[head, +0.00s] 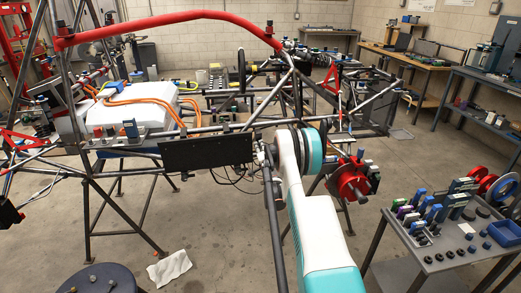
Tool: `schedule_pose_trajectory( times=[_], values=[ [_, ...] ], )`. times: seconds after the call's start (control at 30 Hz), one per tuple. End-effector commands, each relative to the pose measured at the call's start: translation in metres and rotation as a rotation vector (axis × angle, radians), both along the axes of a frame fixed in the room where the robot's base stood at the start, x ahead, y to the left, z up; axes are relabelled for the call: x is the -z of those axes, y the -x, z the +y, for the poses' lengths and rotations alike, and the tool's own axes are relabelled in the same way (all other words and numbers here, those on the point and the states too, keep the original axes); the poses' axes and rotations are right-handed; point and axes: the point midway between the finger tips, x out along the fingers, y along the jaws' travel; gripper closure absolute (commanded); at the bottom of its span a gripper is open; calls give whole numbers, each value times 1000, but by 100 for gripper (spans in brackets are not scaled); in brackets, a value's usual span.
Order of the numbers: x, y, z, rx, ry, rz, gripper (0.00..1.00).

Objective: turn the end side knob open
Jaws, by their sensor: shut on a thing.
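My white and teal arm rises from the bottom of the head view to a rounded joint beside the tube chassis (222,127). My gripper cannot be made out; the arm's joint covers the place beyond it. A flat black panel (206,152) hangs from a chassis tube just left of the arm. Small dark fittings (263,158) sit between the panel's right end and the arm, too small to tell apart. I cannot make out the end side knob, nor whether anything touches it.
A red wheel hub (350,181) is close to the arm's right. A grey cart (400,246) with tools and a blue bin (505,233) stands at the right. A dark round stool (105,279) is at lower left. A white cloth (169,268) lies on the floor.

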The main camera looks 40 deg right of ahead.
Motion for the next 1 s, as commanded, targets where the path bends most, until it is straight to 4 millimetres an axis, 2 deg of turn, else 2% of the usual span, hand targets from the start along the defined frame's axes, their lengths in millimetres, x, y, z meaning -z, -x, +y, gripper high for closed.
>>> schedule_pose_trajectory(
  times=[0.17, 0.2, 0.27, 0.67, 0.77, 1.0],
  values=[
    [1, 0, 1, -1, 1, 1, 99],
    [1, 0, 1, -2, 0, 1, 66],
    [1, 0, 1, -1, 0, 0, 55],
    [0, 3, 2, 0, -1, 0, 55],
    [1, 13, 7, 0, -1, 0, 55],
    [0, 54, 29, 0, -1, 0, 55]
  ],
)
